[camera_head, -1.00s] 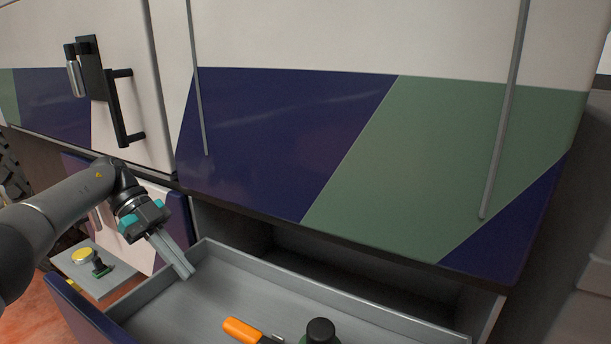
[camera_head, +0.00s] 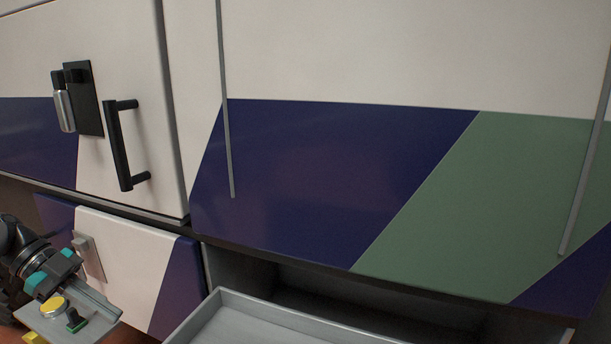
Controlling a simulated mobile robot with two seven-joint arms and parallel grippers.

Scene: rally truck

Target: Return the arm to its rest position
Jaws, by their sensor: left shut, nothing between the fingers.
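My left gripper (camera_head: 101,304) is at the lower left of the head view, with teal parts at its base and grey fingers pointing down to the right. It is shut and empty. It is in front of the white and blue lower panel (camera_head: 125,260) and to the left of the open grey drawer (camera_head: 262,306). A gap shows between the fingers and the drawer. Only a small part of my left arm shows at the left edge. My right gripper is not in view.
A grey plate with a yellow button (camera_head: 53,307) and a dark green-based knob (camera_head: 76,320) lies below the gripper. The truck door has a black handle (camera_head: 122,150) and a latch (camera_head: 76,97). Large blue, green and white panels fill the right side.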

